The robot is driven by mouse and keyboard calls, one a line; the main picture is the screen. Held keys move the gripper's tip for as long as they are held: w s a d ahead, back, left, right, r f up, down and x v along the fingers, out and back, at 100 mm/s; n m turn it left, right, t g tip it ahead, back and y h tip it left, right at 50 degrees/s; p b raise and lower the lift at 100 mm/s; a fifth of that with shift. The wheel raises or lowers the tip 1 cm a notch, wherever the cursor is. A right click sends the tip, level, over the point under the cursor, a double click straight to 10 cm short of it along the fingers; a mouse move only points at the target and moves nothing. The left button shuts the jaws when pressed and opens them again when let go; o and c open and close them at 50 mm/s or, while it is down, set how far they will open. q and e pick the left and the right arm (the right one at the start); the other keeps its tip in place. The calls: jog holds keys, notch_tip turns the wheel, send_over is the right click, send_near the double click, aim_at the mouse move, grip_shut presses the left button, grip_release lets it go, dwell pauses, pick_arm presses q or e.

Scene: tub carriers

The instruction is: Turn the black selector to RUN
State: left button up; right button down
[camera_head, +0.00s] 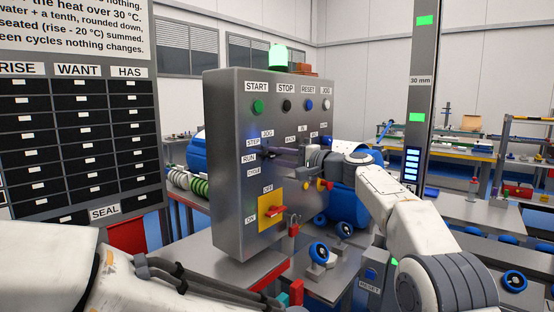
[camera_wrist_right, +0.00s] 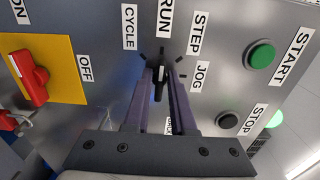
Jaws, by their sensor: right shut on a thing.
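The black selector (camera_wrist_right: 159,76) is on the grey control panel (camera_head: 232,190), ringed by the labels CYCLE, RUN, STEP and JOG. In the right wrist view the RUN label (camera_wrist_right: 167,15) is straight above the knob. My right gripper (camera_wrist_right: 162,78) is shut on the selector, one finger on each side. In the head view my right gripper (camera_head: 268,153) reaches the panel from the right and hides much of the selector. My left arm shows at lower left, its gripper out of view.
START (camera_head: 258,106), STOP (camera_head: 286,105) and RESET buttons line the panel's top. A red switch on a yellow plate (camera_head: 270,211) sits below the selector. A red padlock (camera_head: 293,229) hangs by the panel's edge. A green lamp (camera_head: 278,55) tops the panel.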

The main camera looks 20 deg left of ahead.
dwell(0.4)
jog(key=c, duration=0.8)
grip_release()
jog(key=shift+o, duration=0.2)
jog(key=shift+d+f+b, duration=0.1)
jog(key=shift+d+b, duration=0.15)
jog(key=shift+b, duration=0.15)
jog(key=b+v, duration=0.5)
jog(key=v, duration=0.5)
jog(key=shift+b, duration=0.4)
